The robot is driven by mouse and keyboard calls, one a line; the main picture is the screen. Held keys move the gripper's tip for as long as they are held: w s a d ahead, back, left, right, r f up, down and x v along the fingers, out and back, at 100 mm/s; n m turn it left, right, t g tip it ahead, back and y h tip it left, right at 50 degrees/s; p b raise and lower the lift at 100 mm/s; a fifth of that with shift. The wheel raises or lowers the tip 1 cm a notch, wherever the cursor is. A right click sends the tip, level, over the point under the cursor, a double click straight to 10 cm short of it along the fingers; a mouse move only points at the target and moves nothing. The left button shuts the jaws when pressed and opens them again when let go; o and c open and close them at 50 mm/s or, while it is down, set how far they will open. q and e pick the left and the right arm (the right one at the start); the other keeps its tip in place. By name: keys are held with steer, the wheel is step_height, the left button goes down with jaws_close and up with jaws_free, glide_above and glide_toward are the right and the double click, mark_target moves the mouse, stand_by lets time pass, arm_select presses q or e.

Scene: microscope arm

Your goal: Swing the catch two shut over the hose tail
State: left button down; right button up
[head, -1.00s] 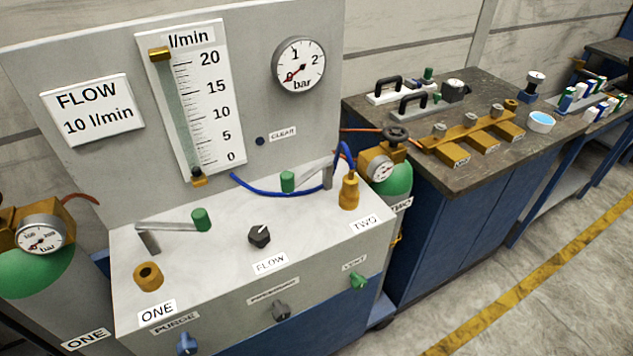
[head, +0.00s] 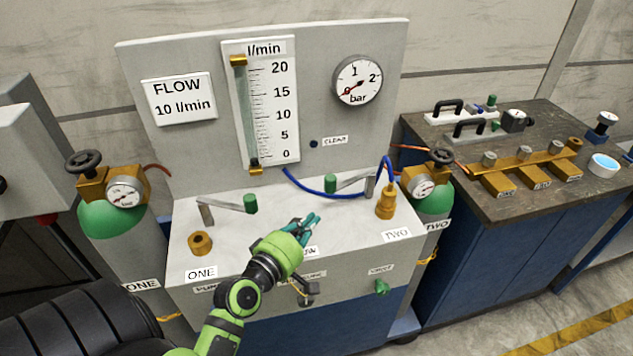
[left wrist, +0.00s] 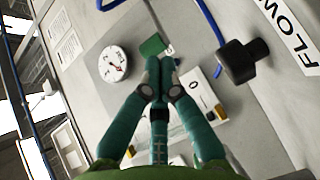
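Catch two (head: 350,181) is a grey lever with a green knob on its left end and a post on its right. It points left, away from the brass hose tail (head: 386,203), which stands upright in port two with the blue hose (head: 325,193) on top. My left gripper (head: 313,218) is over the panel top, left of the hose tail and in front of the catch, apart from both. In the left wrist view its teal fingers (left wrist: 160,68) meet at the tips, with nothing seen between them. The green knob (left wrist: 152,45) shows just beyond them. My right gripper is out of view.
Catch one (head: 228,204) and the empty brass port one (head: 200,243) are on the left. The upright gauge board (head: 205,60) stands behind. Gas bottle two's regulator (head: 420,185) is close right of the hose tail.

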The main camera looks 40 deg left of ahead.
arm_select(q)
steer(key=a+n, duration=0.1)
steer(key=a+r+n+y, duration=0.1)
steer(key=a+n+t+y, duration=0.1)
steer(key=a, duration=0.1)
steer(key=shift+w+a+r+n, duration=0.1)
steer(key=shift+w+r+n, duration=0.1)
steer(key=shift+r+n, duration=0.15)
steer(key=w+a+p, duration=0.1)
steer(key=w+p, duration=0.1)
steer(key=w, duration=0.7)
steer(key=shift+w+a, duration=0.15)
steer(key=shift+a, duration=0.1)
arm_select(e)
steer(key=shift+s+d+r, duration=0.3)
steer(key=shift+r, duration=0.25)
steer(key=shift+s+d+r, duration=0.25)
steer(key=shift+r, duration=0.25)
arm_select(q)
steer(key=shift+f+y, duration=0.1)
steer(key=shift+y, duration=0.2)
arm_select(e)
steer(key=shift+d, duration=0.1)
